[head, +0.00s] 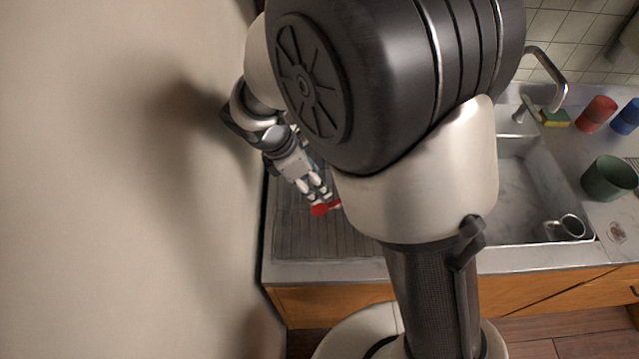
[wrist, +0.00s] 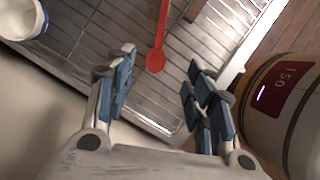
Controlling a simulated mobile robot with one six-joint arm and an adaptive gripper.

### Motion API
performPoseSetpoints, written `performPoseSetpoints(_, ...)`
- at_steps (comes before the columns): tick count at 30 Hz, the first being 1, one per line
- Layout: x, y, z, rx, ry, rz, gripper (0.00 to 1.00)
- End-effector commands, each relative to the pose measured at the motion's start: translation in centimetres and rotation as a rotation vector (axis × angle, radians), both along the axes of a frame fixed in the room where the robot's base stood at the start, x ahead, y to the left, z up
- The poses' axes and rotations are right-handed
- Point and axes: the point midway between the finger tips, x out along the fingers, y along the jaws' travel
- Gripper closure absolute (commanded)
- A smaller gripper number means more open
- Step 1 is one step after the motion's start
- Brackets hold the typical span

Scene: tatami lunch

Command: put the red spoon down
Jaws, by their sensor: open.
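The red spoon (wrist: 155,60) lies on the ribbed metal draining surface (wrist: 85,58), its handle running away towards the top of the wrist view. In the head view its red end (head: 320,209) shows just below my gripper's fingers, partly hidden by my arm. My gripper (wrist: 162,62) is open, with one blue-padded finger on each side of the spoon's bowl and a gap on both sides. In the head view my gripper (head: 316,193) is low over the draining surface, beside the wall.
A white and blue cup (wrist: 22,18) and a brown stick-like thing (wrist: 195,9) are near the spoon. Right are the sink (head: 527,185) with a metal cup (head: 564,229), a faucet (head: 545,68), sponge (head: 555,118), red cup (head: 596,113), blue cup (head: 626,118) and green pot (head: 608,180).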

Motion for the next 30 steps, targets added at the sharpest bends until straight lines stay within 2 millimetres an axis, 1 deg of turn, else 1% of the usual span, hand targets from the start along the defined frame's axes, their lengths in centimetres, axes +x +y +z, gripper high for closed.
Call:
performPoseSetpoints(1, 0.0, 0.2, 0.6, 0.001, -0.001, 0.002, 0.51)
performPoseSetpoints(3, -0.1, 0.4, 1.0, 0.0, -0.001, 0.001, 0.51)
performPoseSetpoints(10, -0.2, 0.3, 1.5, 0.005, -0.006, -0.013, 0.51)
performPoseSetpoints(11, -0.3, 0.1, 1.8, 0.011, -0.012, -0.03, 0.51)
performPoseSetpoints(14, -0.8, -1.4, 3.9, 0.054, -0.057, -0.145, 0.51)
performPoseSetpoints(17, -2.3, -3.8, 7.3, 0.131, -0.134, -0.358, 0.51)
performPoseSetpoints(18, -3.2, -5.0, 8.7, 0.169, -0.171, -0.462, 0.51)
performPoseSetpoints(20, -4.7, -6.6, 10.6, 0.228, -0.223, -0.625, 0.51)
performPoseSetpoints(22, -6.7, -8.3, 12.6, 0.296, -0.282, -0.809, 0.51)
performPoseSetpoints(24, -8.8, -9.8, 14.1, 0.368, -0.336, -0.994, 0.51)
performPoseSetpoints(27, -11.9, -11.4, 15.8, 0.47, -0.407, -1.248, 0.51)
performPoseSetpoints(30, -14.6, -12.4, 16.7, 0.568, -0.465, -1.474, 0.51)
